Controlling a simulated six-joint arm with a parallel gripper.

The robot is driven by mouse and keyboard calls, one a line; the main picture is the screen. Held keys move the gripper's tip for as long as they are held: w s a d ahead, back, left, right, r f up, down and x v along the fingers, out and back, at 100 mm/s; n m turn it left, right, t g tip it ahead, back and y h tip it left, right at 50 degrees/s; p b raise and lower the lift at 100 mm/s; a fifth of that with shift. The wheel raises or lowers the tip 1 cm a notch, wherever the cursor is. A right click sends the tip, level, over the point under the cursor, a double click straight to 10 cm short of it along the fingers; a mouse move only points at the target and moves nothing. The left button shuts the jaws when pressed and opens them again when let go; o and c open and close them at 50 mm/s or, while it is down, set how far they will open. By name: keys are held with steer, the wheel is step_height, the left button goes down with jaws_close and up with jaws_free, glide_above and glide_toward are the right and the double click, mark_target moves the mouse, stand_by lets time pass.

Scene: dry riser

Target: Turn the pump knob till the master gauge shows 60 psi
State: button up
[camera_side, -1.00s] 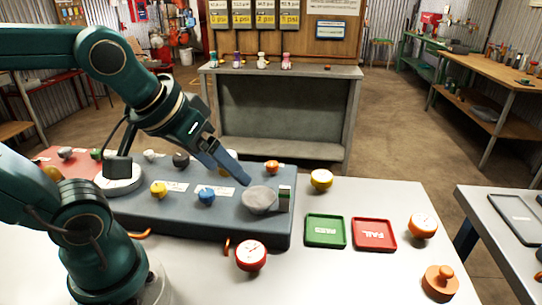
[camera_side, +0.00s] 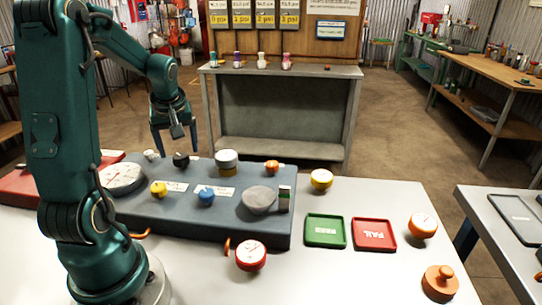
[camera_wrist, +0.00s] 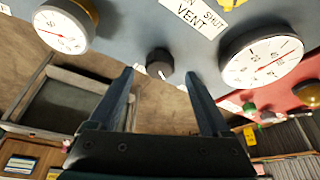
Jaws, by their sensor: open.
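A black knob (camera_side: 181,159), which I take to be the pump knob, stands at the back of the blue-grey panel (camera_side: 225,220). My gripper (camera_side: 179,152) is open and points down close to it. In the wrist view the black knob (camera_wrist: 159,64) lies between and just beyond the fingertips of my gripper (camera_wrist: 160,76), apart from both. A large white round gauge (camera_side: 122,178), probably the master gauge, sits at the panel's left end. In the wrist view this gauge (camera_wrist: 262,62) shows a red needle; its numbers are too small to read.
A smaller gauge (camera_wrist: 62,28) stands beside the knob. A yellow knob (camera_side: 158,189), a blue knob (camera_side: 206,197) and an orange knob (camera_side: 272,167) are on the panel. A green tray (camera_side: 325,231) and a red tray (camera_side: 374,234) lie right. A red gauge (camera_side: 251,256) stands in front.

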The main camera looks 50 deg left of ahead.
mark_target(180, 157)
steer(key=shift+x, duration=1.5)
jaws_close()
steer(key=shift+m, duration=0.3)
steer(key=shift+s+m+t+h, duration=0.1)
steer(key=shift+m+t+h, duration=0.25)
steer(key=shift+m, duration=0.75)
steer(key=shift+s+m+t+h, duration=0.1)
steer(key=shift+m+t+h, duration=0.25)
steer(key=shift+m, duration=0.75)
